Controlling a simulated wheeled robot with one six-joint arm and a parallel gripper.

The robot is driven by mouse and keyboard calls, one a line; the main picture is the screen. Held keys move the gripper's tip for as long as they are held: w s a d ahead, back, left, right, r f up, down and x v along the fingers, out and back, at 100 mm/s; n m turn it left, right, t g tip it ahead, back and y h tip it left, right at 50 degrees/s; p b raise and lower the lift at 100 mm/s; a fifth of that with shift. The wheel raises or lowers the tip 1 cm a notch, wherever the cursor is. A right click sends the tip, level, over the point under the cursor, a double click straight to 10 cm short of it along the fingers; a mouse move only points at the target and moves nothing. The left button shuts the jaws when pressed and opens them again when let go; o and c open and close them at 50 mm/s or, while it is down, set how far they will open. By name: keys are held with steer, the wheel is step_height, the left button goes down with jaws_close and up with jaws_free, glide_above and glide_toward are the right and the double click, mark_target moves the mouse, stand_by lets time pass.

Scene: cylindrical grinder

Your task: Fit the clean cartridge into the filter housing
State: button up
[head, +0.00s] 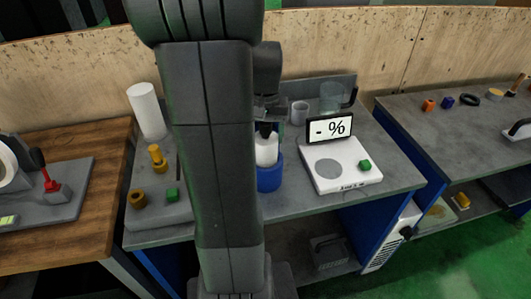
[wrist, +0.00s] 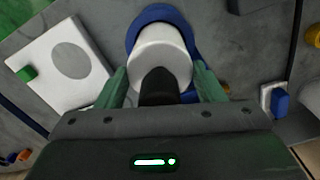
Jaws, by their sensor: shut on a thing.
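The blue filter housing (head: 269,178) stands upright on the grey bench, left of the scale; it also shows in the wrist view (wrist: 138,28). The white cartridge (head: 266,149) with a dark top is upright over the housing. In the wrist view the cartridge (wrist: 160,50) lies within the blue ring, with its lower end at or inside the mouth. How deep it sits is hidden. My gripper (head: 266,128) is above it, shut on the cartridge's dark top, with green fingers on both sides in the wrist view (wrist: 160,85). My arm hides part of the bench.
A white scale (head: 342,176) with a green block (head: 365,165) stands close to the right. A grey cup (head: 300,112) and a clear jug (head: 332,98) stand behind. A tall white cylinder (head: 146,111) and brass parts (head: 157,158) are at left.

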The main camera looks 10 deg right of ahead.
steer(key=shift+f+b, duration=1.85)
steer(key=shift+f, duration=0.5)
steer(key=shift+f, duration=0.15)
steer(key=o, duration=1.5)
step_height(320, 180, up, 12)
steer(key=shift+r, duration=0.2)
steer(key=shift+f, duration=0.15)
